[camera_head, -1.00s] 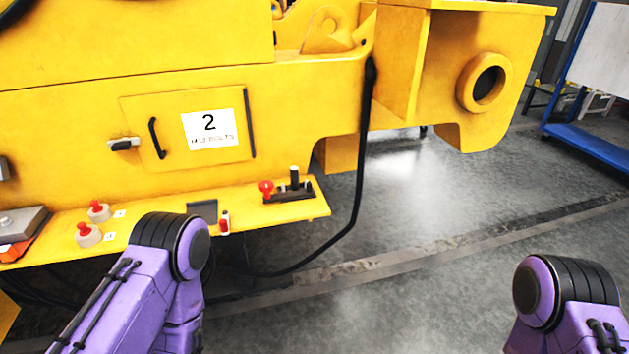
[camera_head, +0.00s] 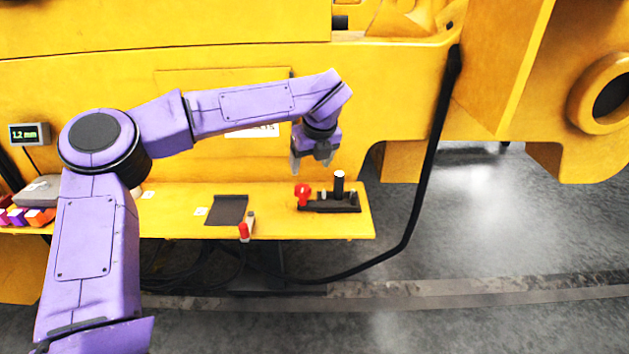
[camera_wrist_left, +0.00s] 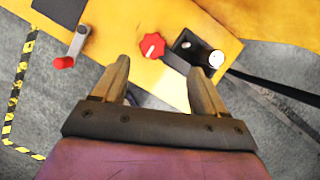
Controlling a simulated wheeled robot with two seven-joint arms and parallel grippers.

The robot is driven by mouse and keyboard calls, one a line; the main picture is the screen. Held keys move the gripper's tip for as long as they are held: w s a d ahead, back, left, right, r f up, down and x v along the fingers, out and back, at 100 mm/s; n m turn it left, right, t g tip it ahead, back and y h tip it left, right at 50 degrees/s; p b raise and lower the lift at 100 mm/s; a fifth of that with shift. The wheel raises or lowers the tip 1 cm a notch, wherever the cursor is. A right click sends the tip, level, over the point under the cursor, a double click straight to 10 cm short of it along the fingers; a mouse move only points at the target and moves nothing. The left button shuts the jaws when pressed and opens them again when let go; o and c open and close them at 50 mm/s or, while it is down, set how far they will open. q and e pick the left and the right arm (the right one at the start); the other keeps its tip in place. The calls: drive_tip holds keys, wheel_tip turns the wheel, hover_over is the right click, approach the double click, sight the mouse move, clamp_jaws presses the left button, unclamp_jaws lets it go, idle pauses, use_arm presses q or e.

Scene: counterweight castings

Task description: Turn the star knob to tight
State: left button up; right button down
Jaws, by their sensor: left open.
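The red star knob (camera_head: 302,192) sits at the left end of a dark base (camera_head: 330,207) on the yellow shelf. In the left wrist view the knob (camera_wrist_left: 152,46) shows from above, with a pale pointer mark on it. My left gripper (camera_head: 313,168) hangs above and slightly behind the knob, pointing down. In the left wrist view its two fingers (camera_wrist_left: 155,80) are spread, and the knob lies beyond the tips, between their lines. The fingers look empty and apart from the knob. My right gripper is out of view.
A black upright post (camera_head: 339,186) stands just right of the knob on the same base. A red-tipped lever (camera_head: 244,231) and a dark pad (camera_head: 227,210) lie to the left on the yellow shelf (camera_head: 180,222). A black cable (camera_head: 425,195) hangs at the right.

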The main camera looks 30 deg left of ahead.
sight(302, 188)
use_arm(q)
drive_tip(key=f, duration=0.2)
drive_tip(key=a+f+p, duration=0.1)
drive_tip(key=a+f, duration=0.1)
drive_tip(key=f, duration=0.1)
drive_tip(key=shift+s+a+f, duration=0.1)
drive_tip(key=shift+s+f, duration=0.2)
drive_tip(key=shift+s, duration=0.05)
drive_tip(key=f, duration=0.1)
drive_tip(key=w+f, duration=0.2)
drive_tip(key=shift+a+f+p, duration=0.15)
drive_tip(key=shift+a+p, duration=0.2)
drive_tip(key=shift+a, duration=0.05)
drive_tip(key=shift+s, duration=0.3)
drive_tip(key=shift+s+r, duration=0.1)
drive_tip(key=shift+r, duration=0.1)
drive_tip(key=shift+c, duration=0.6)
drive_tip(key=shift+f, duration=0.1)
drive_tip(key=c, duration=0.9)
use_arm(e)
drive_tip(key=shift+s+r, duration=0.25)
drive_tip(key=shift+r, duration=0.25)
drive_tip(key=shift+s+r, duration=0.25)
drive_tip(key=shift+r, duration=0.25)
